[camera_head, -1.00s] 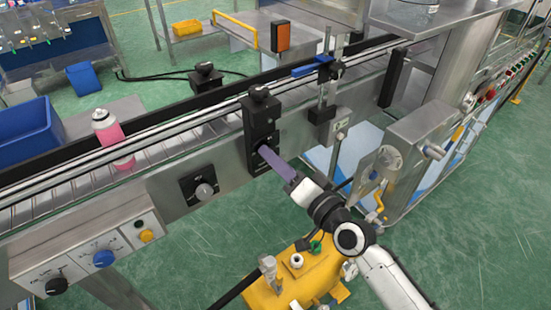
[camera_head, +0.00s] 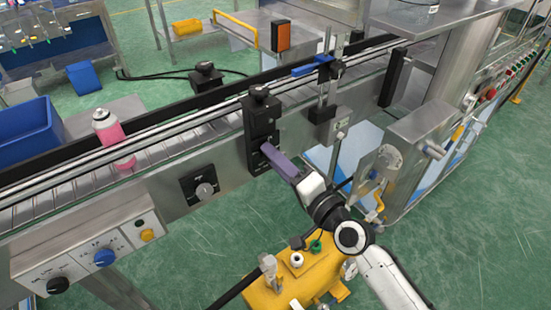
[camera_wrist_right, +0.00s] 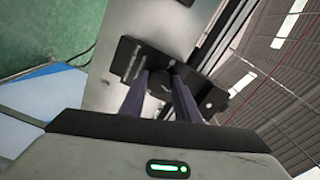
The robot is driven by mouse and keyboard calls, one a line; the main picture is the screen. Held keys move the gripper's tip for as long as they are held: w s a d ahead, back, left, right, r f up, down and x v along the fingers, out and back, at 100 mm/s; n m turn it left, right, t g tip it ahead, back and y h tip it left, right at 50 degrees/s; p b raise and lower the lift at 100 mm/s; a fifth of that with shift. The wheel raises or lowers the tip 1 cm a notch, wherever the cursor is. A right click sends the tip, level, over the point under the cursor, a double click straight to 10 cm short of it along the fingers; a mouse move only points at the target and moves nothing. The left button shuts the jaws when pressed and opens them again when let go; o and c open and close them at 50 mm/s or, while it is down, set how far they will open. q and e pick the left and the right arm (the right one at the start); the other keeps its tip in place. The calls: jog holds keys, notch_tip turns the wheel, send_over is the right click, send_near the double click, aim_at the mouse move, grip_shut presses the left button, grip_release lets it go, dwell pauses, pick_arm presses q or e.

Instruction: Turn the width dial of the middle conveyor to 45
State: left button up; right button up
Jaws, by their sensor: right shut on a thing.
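A tall black block (camera_head: 262,125) is fixed to the front side of the conveyor (camera_head: 150,155). My right gripper (camera_head: 268,152) reaches it from the front with its purple fingers at the block's lower part. In the right wrist view, the fingers (camera_wrist_right: 165,88) are shut on a small dark dial (camera_wrist_right: 165,78) on the black block (camera_wrist_right: 140,62). The dial is mostly hidden by the fingers, and I cannot read its setting. My left gripper is not in view.
A round knob on a black plate (camera_head: 199,187) sits left of the block. A control box (camera_head: 95,255) with several knobs is at lower left. A pink spray can (camera_head: 110,138) stands on the belt. A yellow machine (camera_head: 290,285) stands below my right arm.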

jog(key=o, duration=1)
jog(key=shift+o, duration=0.2)
jog(key=shift+s, duration=0.1)
jog(key=v, duration=1)
jog(key=shift+b, duration=0.35)
jog(key=shift+d, duration=0.1)
